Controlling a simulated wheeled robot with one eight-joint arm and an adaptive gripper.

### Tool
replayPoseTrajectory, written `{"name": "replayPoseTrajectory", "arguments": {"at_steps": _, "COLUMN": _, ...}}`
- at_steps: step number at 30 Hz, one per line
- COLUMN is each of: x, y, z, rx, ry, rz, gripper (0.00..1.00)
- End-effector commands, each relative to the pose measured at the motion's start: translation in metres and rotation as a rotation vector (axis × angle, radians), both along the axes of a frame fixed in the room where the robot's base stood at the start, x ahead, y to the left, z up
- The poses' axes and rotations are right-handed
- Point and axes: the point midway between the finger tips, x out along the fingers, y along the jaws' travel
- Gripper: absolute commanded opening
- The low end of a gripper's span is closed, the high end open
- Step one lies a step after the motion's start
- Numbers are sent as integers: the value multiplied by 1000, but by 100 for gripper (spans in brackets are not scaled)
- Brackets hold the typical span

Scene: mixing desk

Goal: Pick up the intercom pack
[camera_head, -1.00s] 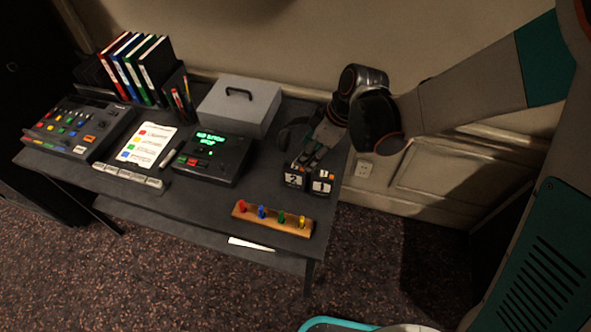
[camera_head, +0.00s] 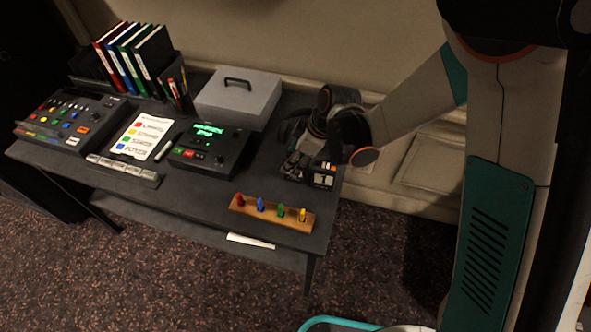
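Two small black packs with number labels stand side by side at the right end of the desk. The pack labelled 1 (camera_head: 323,177) shows its white label facing me. The pack to its left is mostly hidden behind my gripper (camera_head: 296,166), and its label is not readable now. My gripper points down at that left pack, with its fingers over or around it. Whether the fingers are closed on the pack is too small and dark to tell.
Headphones (camera_head: 287,129) lie behind my gripper, beside a grey cash box (camera_head: 237,97). A wooden strip with coloured pegs (camera_head: 271,212) lies at the front right edge. A lit console (camera_head: 209,148) stands left. Bare desk (camera_head: 265,178) lies between.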

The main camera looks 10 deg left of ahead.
Motion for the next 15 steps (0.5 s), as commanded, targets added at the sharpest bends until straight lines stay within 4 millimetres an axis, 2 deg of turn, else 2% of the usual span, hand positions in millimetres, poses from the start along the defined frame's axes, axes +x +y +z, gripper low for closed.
{"name": "replayPoseTrajectory", "arguments": {"at_steps": 4, "x": 0, "y": 0, "z": 1, "rx": 0, "ry": 0, "rz": 0, "gripper": 52}}
{"name": "replayPoseTrajectory", "arguments": {"at_steps": 5, "x": 0, "y": 0, "z": 1, "rx": 0, "ry": 0, "rz": 0, "gripper": 47}}
{"name": "replayPoseTrajectory", "arguments": {"at_steps": 11, "x": 0, "y": 0, "z": 1, "rx": 0, "ry": 0, "rz": 0, "gripper": 2}}
{"name": "replayPoseTrajectory", "arguments": {"at_steps": 15, "x": 0, "y": 0, "z": 1, "rx": 0, "ry": 0, "rz": 0, "gripper": 0}}
